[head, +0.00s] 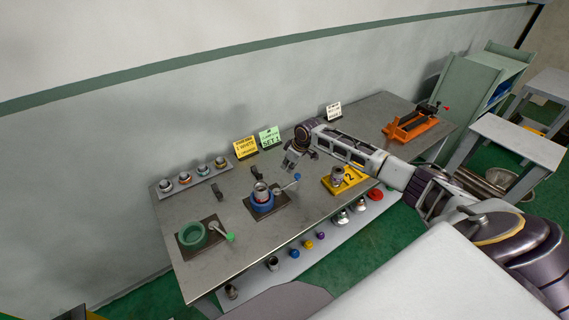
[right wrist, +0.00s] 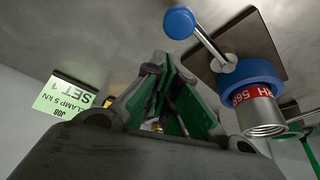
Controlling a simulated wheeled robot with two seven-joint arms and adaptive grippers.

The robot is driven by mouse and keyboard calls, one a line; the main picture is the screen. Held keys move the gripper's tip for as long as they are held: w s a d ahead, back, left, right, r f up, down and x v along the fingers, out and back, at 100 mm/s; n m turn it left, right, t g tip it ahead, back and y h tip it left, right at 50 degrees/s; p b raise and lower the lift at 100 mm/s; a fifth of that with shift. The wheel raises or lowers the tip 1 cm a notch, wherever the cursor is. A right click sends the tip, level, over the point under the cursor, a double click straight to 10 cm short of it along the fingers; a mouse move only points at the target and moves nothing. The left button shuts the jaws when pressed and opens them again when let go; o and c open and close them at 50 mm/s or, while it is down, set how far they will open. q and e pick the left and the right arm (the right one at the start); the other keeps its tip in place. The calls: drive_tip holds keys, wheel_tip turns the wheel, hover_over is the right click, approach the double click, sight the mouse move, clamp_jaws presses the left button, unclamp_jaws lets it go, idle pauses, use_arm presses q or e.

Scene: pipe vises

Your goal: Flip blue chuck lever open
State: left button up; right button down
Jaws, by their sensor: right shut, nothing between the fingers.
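The blue chuck (head: 262,204) sits on a dark base plate in the middle of the table. A metal pipe piece with a red label (right wrist: 260,112) stands in it. Its lever, a metal rod with a blue knob (head: 298,177), sticks out to the right. In the right wrist view the blue chuck (right wrist: 250,73) is at upper right and the blue knob (right wrist: 179,22) is at the top. My right gripper (head: 287,167) is just behind the lever, above the table. Its fingers (right wrist: 162,62) are shut and empty, apart from the knob. My left gripper is out of view.
A green chuck (head: 193,237) with a green-knobbed lever (head: 229,236) is at left. A yellow pad (head: 340,188) with a metal piece is at right, below my forearm. An orange vise (head: 411,127) stands farther right. Yellow (head: 245,147) and green (head: 269,137) signs stand behind.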

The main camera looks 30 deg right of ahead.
drive_tip(key=shift+s+d+f, duration=0.1)
drive_tip(key=shift+s+d, duration=0.15)
drive_tip(key=shift+s, duration=0.25)
idle(0.5)
